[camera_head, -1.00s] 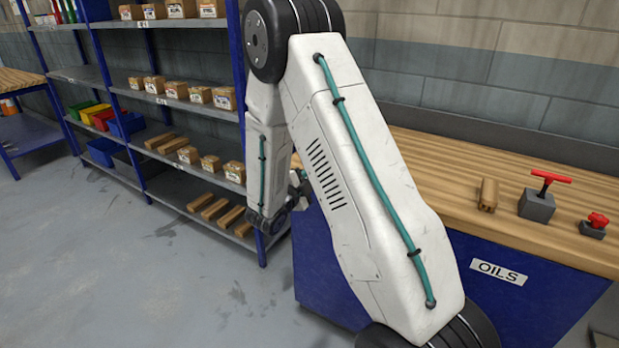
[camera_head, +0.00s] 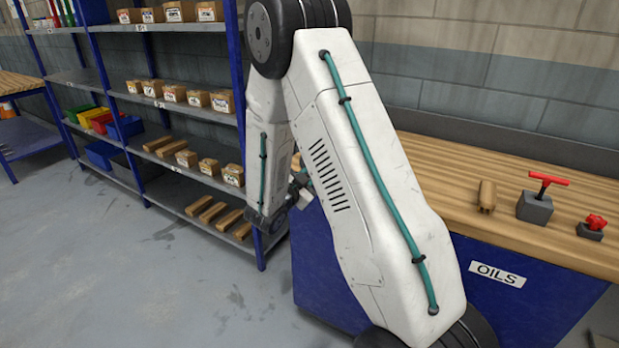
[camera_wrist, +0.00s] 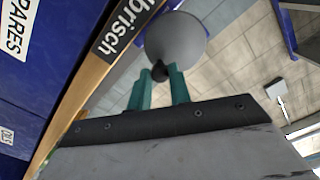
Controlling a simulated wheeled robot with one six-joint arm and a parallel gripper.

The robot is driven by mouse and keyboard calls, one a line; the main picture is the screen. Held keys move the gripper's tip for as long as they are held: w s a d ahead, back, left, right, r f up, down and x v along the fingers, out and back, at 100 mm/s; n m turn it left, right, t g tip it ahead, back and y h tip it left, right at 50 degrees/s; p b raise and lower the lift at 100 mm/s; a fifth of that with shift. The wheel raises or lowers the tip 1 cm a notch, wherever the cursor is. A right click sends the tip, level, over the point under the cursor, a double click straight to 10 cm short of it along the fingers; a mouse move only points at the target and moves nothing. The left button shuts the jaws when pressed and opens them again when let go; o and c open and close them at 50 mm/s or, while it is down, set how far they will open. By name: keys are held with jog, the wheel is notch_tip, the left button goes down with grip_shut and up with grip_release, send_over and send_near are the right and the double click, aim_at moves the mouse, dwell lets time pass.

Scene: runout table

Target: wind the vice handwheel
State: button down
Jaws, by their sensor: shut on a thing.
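The handwheel (camera_wrist: 187,32) shows in the wrist view as a grey disc at the upper middle, with a dark knob (camera_wrist: 160,72) at its lower left edge. My gripper (camera_wrist: 161,76) has two teal fingers, one on each side of this knob, and is shut on it. The knob is partly hidden between the fingertips. The vice body cannot be made out. In the head view my white arm hides my gripper and the handwheel.
A wooden bench (camera_head: 440,165) at right carries a wooden block (camera_head: 487,195), a red T-handle on a grey block (camera_head: 535,208) and a red knob on a grey base (camera_head: 590,232). Shelves (camera_head: 188,103) with boxes stand at left. The floor (camera_head: 110,270) at front left is clear.

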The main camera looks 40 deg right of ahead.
jog(key=shift+r+n, duration=0.15)
jog(key=shift+n, duration=0.45)
jog(key=c, duration=1.4)
grip_release()
